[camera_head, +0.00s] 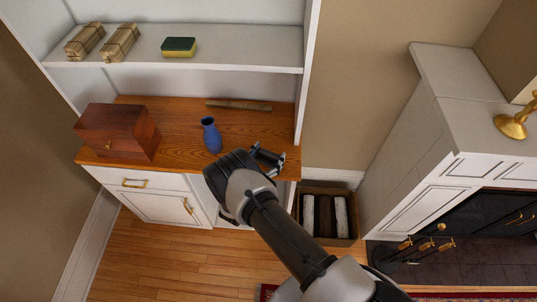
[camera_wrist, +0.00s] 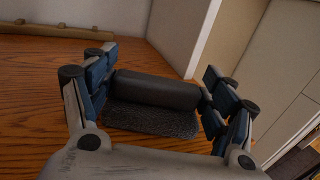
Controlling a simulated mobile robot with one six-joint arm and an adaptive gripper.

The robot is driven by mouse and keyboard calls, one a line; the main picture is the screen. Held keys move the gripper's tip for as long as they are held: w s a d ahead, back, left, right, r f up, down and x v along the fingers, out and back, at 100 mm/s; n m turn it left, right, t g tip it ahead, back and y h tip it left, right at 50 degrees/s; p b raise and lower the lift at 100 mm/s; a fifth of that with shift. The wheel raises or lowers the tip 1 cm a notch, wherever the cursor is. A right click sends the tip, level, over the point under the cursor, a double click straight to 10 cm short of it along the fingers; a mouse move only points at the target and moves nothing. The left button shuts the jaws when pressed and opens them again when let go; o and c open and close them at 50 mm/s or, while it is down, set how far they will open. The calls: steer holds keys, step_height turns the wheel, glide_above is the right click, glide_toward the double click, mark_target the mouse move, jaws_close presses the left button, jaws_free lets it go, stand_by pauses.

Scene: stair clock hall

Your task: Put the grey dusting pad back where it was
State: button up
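The grey dusting pad shows in the wrist view (camera_wrist: 155,115) as a dark grey rounded bar over a rough, flatter grey part. It is at the wooden counter top, between the two fingers of my gripper (camera_wrist: 158,88). The fingers stand wide apart, one at each end of the pad, with little or no gap. I cannot tell whether they press on it or whether the pad is clear of the wood. In the head view my gripper (camera_head: 267,158) is over the counter's front right corner, and the pad is hard to make out there.
On the counter (camera_head: 165,120) stand a blue vase (camera_head: 211,135), left of my gripper, and a wooden box (camera_head: 117,133); a brown stick (camera_head: 238,105) lies behind. The shelf above (camera_head: 230,45) holds a sponge (camera_head: 179,46) and two tied bundles (camera_head: 102,42). A crate (camera_head: 326,214) stands below right.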

steer(key=o, duration=0.3)
steer(key=shift+r, duration=0.1)
